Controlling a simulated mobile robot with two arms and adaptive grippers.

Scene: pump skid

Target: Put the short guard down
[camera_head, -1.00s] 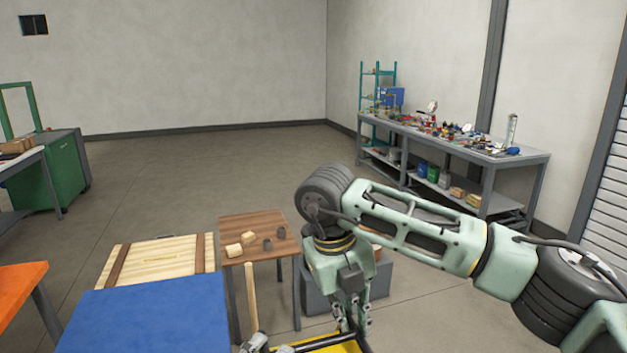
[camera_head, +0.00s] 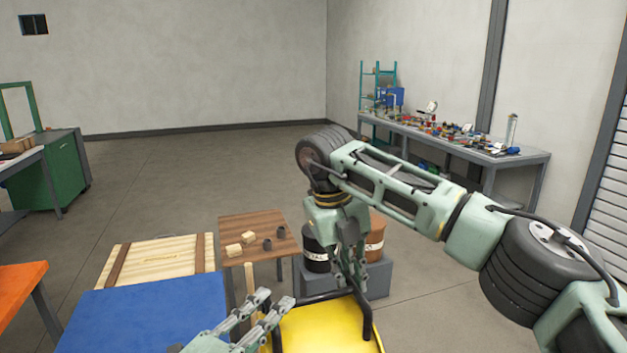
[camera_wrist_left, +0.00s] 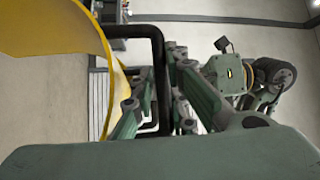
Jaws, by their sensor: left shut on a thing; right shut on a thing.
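The short guard (camera_head: 325,335) is a curved yellow panel with black bar handles, at the bottom of the head view. Its lower part is cut off by the frame. My left gripper (camera_head: 276,308) is shut on a black handle at the guard's left. In the left wrist view, the fingers (camera_wrist_left: 150,95) close around the black bar, with the yellow panel (camera_wrist_left: 65,35) beside it. My right gripper (camera_head: 353,284) is shut on the black bar at the guard's far right side. Both grippers hold the guard; its lower edge is hidden.
A blue-topped surface (camera_head: 140,315) lies left of the guard. Behind it are a wooden crate (camera_head: 155,262) and a small wooden table (camera_head: 255,225) with several small blocks. A grey box (camera_head: 372,280) with dark and brown containers stands behind my right gripper. Open floor (camera_head: 440,270) lies right.

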